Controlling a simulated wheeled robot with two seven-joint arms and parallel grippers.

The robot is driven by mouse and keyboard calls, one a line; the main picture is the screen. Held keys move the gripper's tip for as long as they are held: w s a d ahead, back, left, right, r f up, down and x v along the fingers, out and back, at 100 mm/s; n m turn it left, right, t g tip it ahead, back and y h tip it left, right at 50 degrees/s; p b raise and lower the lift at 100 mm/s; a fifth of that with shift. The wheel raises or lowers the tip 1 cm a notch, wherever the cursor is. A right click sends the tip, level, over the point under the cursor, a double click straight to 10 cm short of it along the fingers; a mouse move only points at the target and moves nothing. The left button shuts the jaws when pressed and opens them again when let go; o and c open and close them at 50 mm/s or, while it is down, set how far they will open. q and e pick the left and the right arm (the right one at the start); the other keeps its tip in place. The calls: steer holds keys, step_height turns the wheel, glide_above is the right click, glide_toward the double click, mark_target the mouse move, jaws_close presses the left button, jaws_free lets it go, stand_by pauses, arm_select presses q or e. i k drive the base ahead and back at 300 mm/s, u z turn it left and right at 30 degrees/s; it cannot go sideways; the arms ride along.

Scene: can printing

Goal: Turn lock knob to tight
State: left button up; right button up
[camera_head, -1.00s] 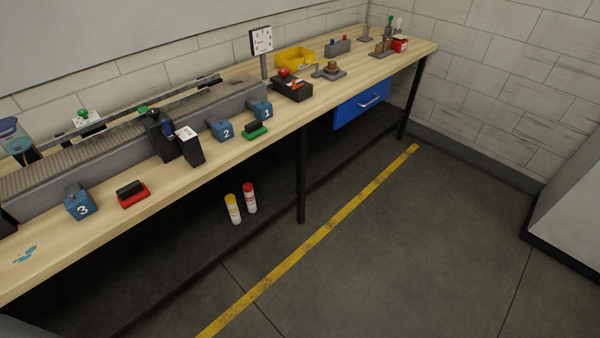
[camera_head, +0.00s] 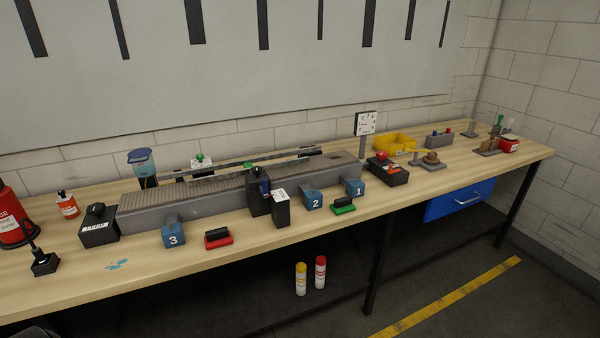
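No knob is clearly marked as the lock knob at this size. A green knob (camera_head: 249,166) sits at the conveyor's guide rail, above the black printer unit (camera_head: 259,200). Another green knob (camera_head: 200,157) tops a small white box behind the conveyor (camera_head: 165,207). A black box (camera_head: 98,228) at the conveyor's left end has a dark knob (camera_head: 96,208) on top. Whether any of these knobs is tight or loose cannot be read. Neither gripper shows in the view.
Numbered blue blocks (camera_head: 174,236), a red stamp-like pad (camera_head: 217,238) and a green one (camera_head: 343,206) line the workbench (camera_head: 215,273) front. Red bottles (camera_head: 14,220) stand left. A yellow bin (camera_head: 394,143) and a blue drawer (camera_head: 460,199) are right. Spray cans (camera_head: 301,279) stand below.

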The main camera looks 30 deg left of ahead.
mark_target(257, 170)
steer(key=u, duration=1.1)
